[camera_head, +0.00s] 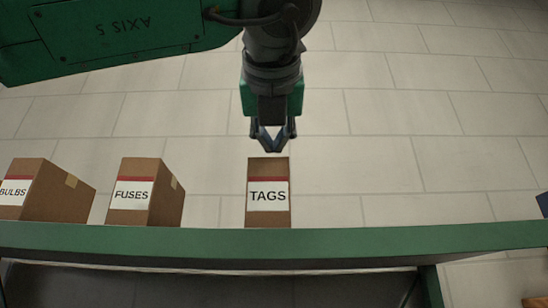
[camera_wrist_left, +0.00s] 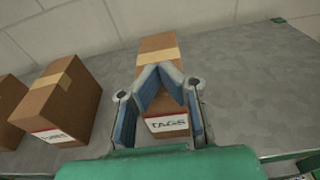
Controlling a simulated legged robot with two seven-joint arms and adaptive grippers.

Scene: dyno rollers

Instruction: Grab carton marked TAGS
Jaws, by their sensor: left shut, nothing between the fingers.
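The carton marked TAGS (camera_head: 268,216) is brown with a white label and red band. It stands upright on the green-edged shelf, a little right of the picture's left half in the head view. My left gripper (camera_head: 273,150) is shut and empty, fingertips pointing down just above the carton's top. In the left wrist view the TAGS carton (camera_wrist_left: 158,48) lies behind the shut fingers (camera_wrist_left: 160,72), which hide part of its front. I cannot tell whether the fingertips touch it. My right gripper is not in view.
A carton marked FUSES (camera_head: 130,216) and one marked BULBS (camera_head: 40,205) stand to the left on the same shelf (camera_head: 350,241). The shelf is clear right of TAGS up to a dark blue object (camera_head: 543,204) at the right edge. A tiled wall lies behind.

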